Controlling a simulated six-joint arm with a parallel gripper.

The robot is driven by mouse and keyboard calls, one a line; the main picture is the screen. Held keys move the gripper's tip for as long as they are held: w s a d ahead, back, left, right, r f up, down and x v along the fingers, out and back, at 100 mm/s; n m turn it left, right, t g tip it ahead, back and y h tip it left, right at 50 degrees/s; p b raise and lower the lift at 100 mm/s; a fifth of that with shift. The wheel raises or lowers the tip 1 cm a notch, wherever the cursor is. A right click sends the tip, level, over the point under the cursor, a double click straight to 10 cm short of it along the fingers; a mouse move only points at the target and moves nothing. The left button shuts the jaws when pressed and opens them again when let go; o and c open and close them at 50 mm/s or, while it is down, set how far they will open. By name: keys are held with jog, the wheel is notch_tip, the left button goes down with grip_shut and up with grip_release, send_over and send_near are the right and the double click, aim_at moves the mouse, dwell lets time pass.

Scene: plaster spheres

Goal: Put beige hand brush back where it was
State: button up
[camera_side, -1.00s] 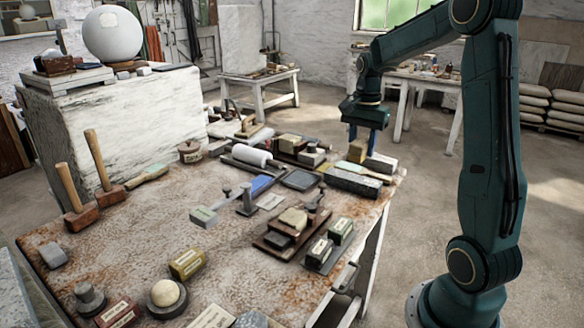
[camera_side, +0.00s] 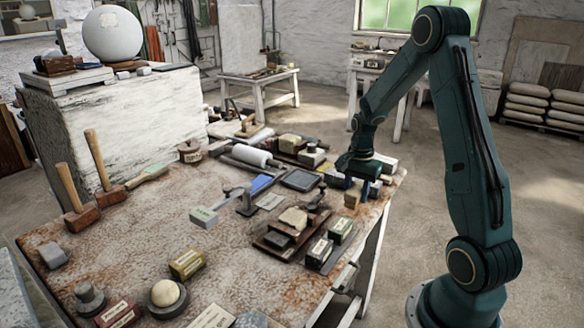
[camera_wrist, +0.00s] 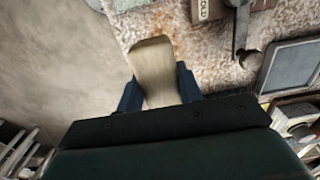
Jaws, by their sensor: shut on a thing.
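The beige hand brush (camera_wrist: 155,68) is between the two blue fingers of my gripper (camera_wrist: 158,92) in the wrist view. My gripper (camera_side: 357,184) is shut on it. In the side view the beige brush (camera_side: 352,199) hangs below the fingers, low at the right edge of the rusty worktable (camera_side: 130,225). I cannot tell whether its lower end touches the table. Its far side is hidden by my fingers.
A pale block (camera_side: 386,162) stands just behind my gripper. A dark framed pad (camera_side: 302,180) lies to its left. Small labelled boxes (camera_side: 340,230) stand in front. The table's left middle is mostly clear.

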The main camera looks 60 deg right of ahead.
aim_at(357, 188)
jog(key=shift+f, duration=0.15)
jog(key=shift+f, duration=1.95)
jog(key=shift+f, duration=0.15)
jog(key=o, duration=0.9)
notch_tip(357, 188, up, 12)
